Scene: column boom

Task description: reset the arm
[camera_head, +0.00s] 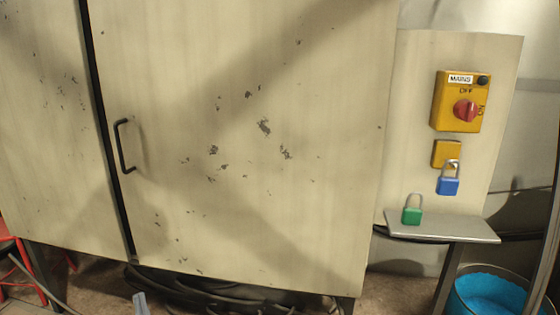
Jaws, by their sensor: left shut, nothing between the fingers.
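My left gripper (141,303) shows only as a small grey tip at the bottom edge, left of the middle. It is shut and empty, in front of the lower part of the cabinet and apart from the handle. The rest of my left arm is out of the frame. My right gripper is not in view. A yellow MAINS switch box (443,100) with a red knob (466,110) is on the panel at the right. A blue padlock (448,185) hangs at the yellow plate (446,153) below it. A green padlock (411,215) stands on the grey shelf (452,229).
A large scuffed cream cabinet (250,200) with a black handle (122,146) fills the left and middle, its door closed. Dark cables (215,292) lie beneath it. Red legs (30,275) show at far left.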

